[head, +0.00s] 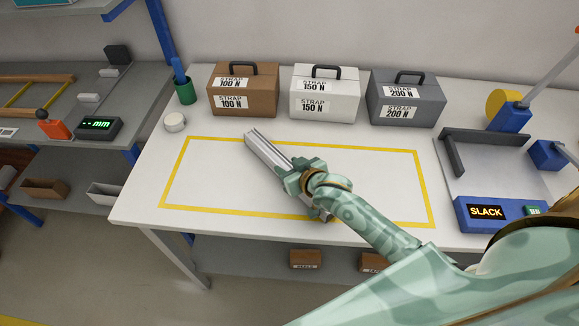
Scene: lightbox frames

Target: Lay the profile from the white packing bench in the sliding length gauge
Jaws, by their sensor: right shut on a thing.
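The profile (266,154) is a long silver bar, lying diagonally over the yellow-outlined area of the white packing bench (148,188). My right gripper (303,178) is shut on the profile near its middle. The gripper and wrist hide part of the bar, and its near end shows below the wrist. I cannot tell whether the profile touches the bench. What looks like the sliding length gauge (97,127), with a green "mm" display, is on the grey bench at the left. My left gripper is not in view.
Brown (244,90), white (324,94) and grey (405,98) strap boxes stand at the back. A machine with a "SLACK" display (486,212) stands at the right. A gap separates the benches.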

